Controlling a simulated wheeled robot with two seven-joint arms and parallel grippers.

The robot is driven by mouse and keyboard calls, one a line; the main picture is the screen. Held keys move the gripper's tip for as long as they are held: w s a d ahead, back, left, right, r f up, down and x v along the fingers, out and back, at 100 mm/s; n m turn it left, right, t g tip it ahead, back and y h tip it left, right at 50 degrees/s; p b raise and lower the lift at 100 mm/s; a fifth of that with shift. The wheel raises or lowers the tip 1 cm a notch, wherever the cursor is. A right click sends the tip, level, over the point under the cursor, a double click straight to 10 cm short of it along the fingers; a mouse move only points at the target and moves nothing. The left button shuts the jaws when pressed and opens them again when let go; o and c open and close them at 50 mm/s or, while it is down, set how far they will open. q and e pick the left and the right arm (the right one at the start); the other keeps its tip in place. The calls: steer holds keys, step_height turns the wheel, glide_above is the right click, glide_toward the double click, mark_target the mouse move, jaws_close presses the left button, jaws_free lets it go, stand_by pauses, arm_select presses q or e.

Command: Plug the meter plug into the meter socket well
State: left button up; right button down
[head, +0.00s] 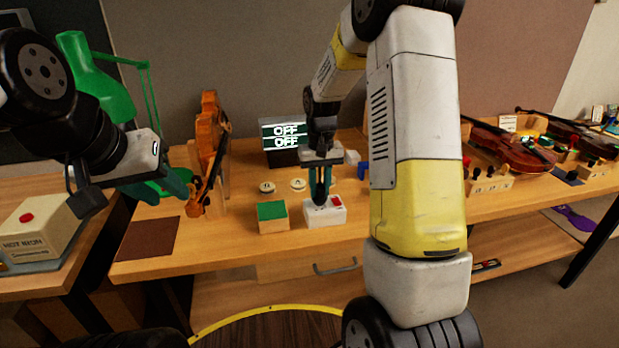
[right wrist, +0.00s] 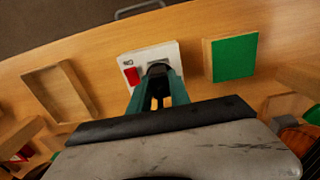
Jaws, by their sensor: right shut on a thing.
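The meter socket (head: 336,216) looks to be in a white box with a red part, on the bench below my right gripper (head: 323,200). The box also shows in the right wrist view (right wrist: 172,52). My right gripper points down, its teal fingers shut on a small dark piece, apparently the meter plug (right wrist: 157,70), at the top of the box. The fingers hide most of the plug and the well, so I cannot tell how deep it sits. My left gripper (head: 182,190) is beside the upright violin at the left; its jaw opening is unclear.
A display (head: 285,143) behind reads OFF on two lines. A green-topped block (head: 273,217) stands left of the white box. Two round pale discs (head: 298,184) lie behind. The upright violin (head: 207,150) and green lamp (head: 95,80) are at the left. A brown mat (head: 148,238) lies clear.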

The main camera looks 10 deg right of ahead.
mark_target(320, 186)
steer(key=shift+f, duration=1.2)
steer(key=c, duration=1.1)
jaws_free()
steer(key=shift+r, duration=0.1)
step_height(320, 186, up, 8)
steer(key=shift+f, duration=0.2)
steer(key=s+r+t, duration=0.2)
steer(key=s+r, duration=0.2)
steer(key=s, duration=0.4)
steer(key=s+a+r+t+y, duration=0.1)
steer(key=s+r+t, duration=0.1)
steer(key=s+r, duration=0.3)
steer(key=s+a+r+t+y, duration=0.1)
steer(key=s+r, duration=0.4)
steer(key=s, duration=0.6)
steer(key=shift+s+a+r+t, duration=0.1)
steer(key=shift+s+r+t, duration=0.1)
steer(key=shift+t, duration=0.4)
